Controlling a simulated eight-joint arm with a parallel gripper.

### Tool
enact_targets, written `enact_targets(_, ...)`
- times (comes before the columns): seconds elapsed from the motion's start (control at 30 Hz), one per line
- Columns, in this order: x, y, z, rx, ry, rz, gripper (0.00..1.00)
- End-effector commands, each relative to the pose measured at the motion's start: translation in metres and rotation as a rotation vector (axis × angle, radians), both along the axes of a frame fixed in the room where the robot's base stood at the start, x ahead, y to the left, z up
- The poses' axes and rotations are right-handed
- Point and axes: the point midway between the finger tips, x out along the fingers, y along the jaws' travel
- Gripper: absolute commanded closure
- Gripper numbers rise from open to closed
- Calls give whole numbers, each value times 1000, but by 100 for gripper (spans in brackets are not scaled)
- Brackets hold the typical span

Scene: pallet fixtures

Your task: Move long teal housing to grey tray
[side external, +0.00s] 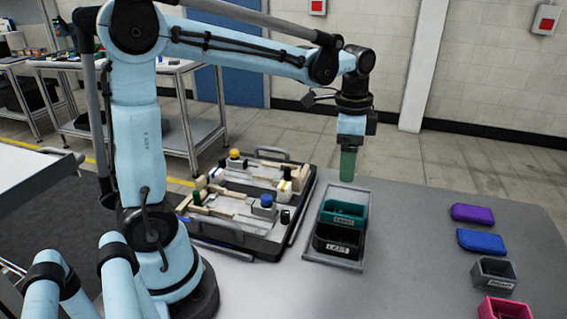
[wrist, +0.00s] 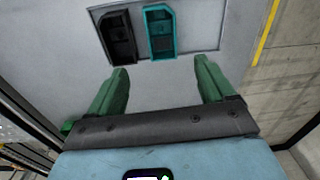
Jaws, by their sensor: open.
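The long teal housing (side external: 343,212) is an open-topped box. It sits in the grey tray (side external: 333,264), beside a black housing (side external: 338,239). Both housings also show side by side in the wrist view, the teal one (wrist: 160,32) to the right of the black one (wrist: 117,38). My gripper (side external: 347,178) points down above the far end of the tray, apart from the teal housing. In the wrist view its green fingers (wrist: 162,72) are spread wide with nothing between them.
A pallet fixture (side external: 245,200) with several blocks and parts stands left of the tray. Purple (side external: 472,213), blue (side external: 481,242), grey (side external: 494,273) and pink (side external: 504,308) housings line the table's right side. The table between them and the tray is clear.

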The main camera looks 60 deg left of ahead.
Motion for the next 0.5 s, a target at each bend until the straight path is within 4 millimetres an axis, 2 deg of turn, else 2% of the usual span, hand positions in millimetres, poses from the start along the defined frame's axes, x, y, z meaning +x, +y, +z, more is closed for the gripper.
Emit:
enact_targets(0.27,-45,-16,7,-36,-226,277,18)
enact_targets(0.5,-79,-26,-3,-135,-421,520,18)
